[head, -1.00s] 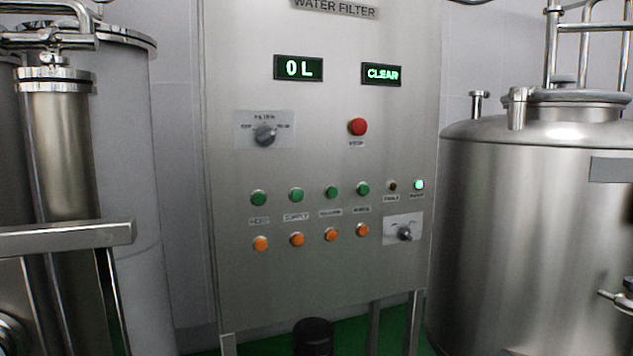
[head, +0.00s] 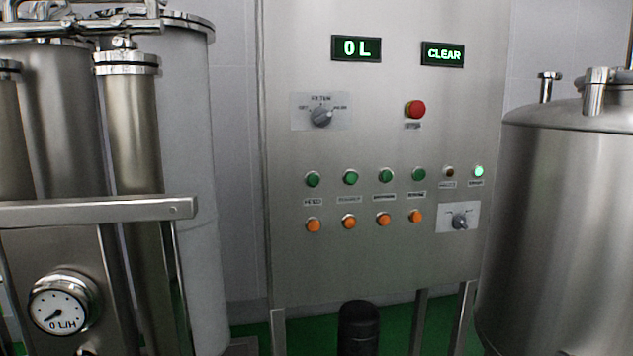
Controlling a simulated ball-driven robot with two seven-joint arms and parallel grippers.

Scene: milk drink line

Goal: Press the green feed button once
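The control panel (head: 375,270) is a grey metal cabinet front standing ahead of me. Its green feed button (head: 313,179) is the leftmost of a row of green buttons, above a small label that appears to read FEED. An orange button (head: 313,225) sits directly below that label. The feed button is unlit as far as I can see, and nothing touches it. One display (head: 356,48) reads 0 L and another display (head: 442,54) reads CLEAR. Neither of my grippers is in view.
A selector knob (head: 321,115) and a red stop button (head: 415,110) sit higher on the panel. Steel filter columns with a rail (head: 100,211) and a round gauge (head: 60,302) stand at left. A steel tank (head: 570,220) stands at right. A dark cylinder (head: 358,328) stands below the panel.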

